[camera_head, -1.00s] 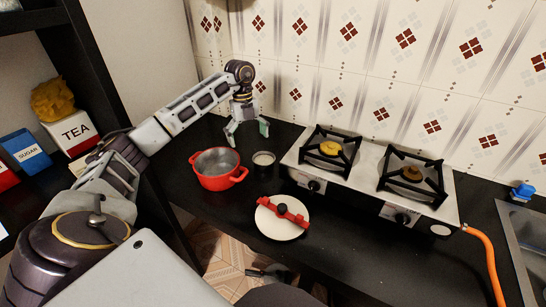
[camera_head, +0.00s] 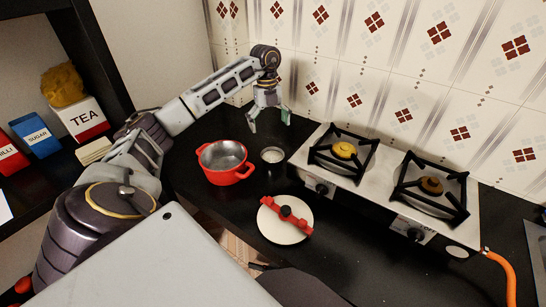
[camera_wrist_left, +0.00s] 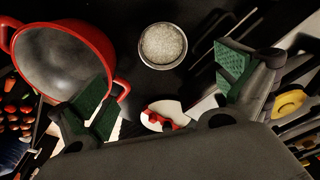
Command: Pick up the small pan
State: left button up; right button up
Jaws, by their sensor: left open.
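A red two-handled pot (camera_head: 226,172) stands on the black counter left of the stove. A small dark round vessel with pale grainy contents (camera_head: 272,156) stands just right of it; I cannot tell which is the small pan. My left gripper (camera_head: 268,119) is open and empty, above and behind the small vessel, apart from it. In the left wrist view, the small vessel (camera_wrist_left: 163,45) lies in the gap beyond the spread green-padded fingers (camera_wrist_left: 164,86). The red pot (camera_wrist_left: 62,62) is at left there, its near rim partly behind a finger. My right gripper is not in view.
The two-burner stove (camera_head: 385,187) stands to the right, with an orange hose (camera_head: 496,275). A white round plate or lid with a red bar (camera_head: 284,237) lies in front. A shelf with a tea box (camera_head: 85,120) is at left; the tiled wall is behind.

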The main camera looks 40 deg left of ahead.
pick_arm(q)
send_over(273, 156)
jog(key=s+d, duration=0.1)
jog(key=s, duration=0.2)
notch_tip(273, 156, down, 8)
jog(key=shift+w+d+r, duration=0.1)
jog(key=shift+r, duration=0.15)
jog(key=shift+f, duration=0.5)
jog(key=shift+d+f, duration=0.1)
jog(key=shift+f, duration=0.2)
jog(key=f, duration=0.3)
jog(key=shift+d+f, duration=0.25)
jog(key=shift+d, duration=0.1)
jog(key=shift+f, duration=0.5)
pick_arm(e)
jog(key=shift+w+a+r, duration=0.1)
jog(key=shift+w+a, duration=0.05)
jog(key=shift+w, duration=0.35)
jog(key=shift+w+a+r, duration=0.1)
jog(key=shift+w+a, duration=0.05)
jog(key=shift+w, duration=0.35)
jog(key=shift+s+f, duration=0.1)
